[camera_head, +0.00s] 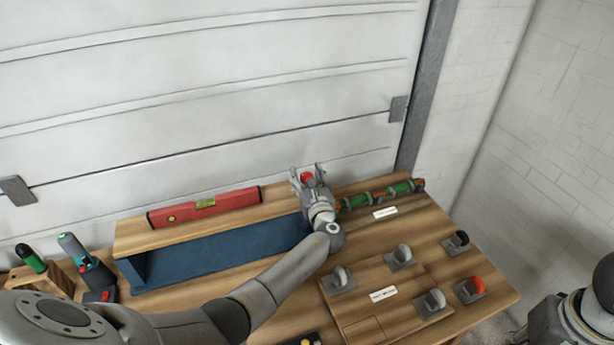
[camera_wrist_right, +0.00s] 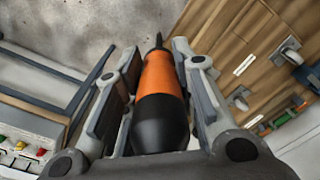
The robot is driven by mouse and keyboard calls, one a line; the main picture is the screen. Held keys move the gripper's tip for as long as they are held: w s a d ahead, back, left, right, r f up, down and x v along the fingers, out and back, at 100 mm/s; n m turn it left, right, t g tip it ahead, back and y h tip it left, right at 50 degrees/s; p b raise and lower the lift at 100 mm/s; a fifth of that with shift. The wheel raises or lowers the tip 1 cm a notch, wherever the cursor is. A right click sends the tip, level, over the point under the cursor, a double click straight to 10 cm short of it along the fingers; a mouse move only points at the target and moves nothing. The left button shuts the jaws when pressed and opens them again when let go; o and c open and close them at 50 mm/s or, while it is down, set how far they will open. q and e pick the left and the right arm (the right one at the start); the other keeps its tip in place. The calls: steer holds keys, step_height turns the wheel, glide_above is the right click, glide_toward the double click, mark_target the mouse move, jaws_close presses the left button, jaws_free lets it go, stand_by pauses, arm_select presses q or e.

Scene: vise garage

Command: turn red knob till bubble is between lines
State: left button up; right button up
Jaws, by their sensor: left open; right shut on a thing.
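A red spirit level (camera_head: 232,202) lies on the raised wooden shelf, with a yellow-green vial (camera_head: 205,203) in its middle. The bubble and lines are too small to make out. The red knob (camera_head: 307,177) is at the shelf's right end. My left gripper (camera_head: 307,169) is open, with its fingers on either side of the knob; contact cannot be told. My right gripper (camera_wrist_right: 158,65) is shut on an orange-and-black tool (camera_wrist_right: 160,85) with a thin dark tip. In the head view, the right arm is at the lower right edge and its fingers are not clear.
Green cylinders with orange ends (camera_head: 380,195) lie right of the shelf. Several grey levers (camera_head: 404,254) and a red-orange one (camera_head: 476,285) stand on the bench's right. Hand tools (camera_head: 78,252) stand at the left. The right wrist view shows a panel with coloured buttons (camera_wrist_right: 18,144).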

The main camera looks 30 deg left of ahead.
arm_select(q)
steer(key=v, duration=1.2)
stand_by(0.3)
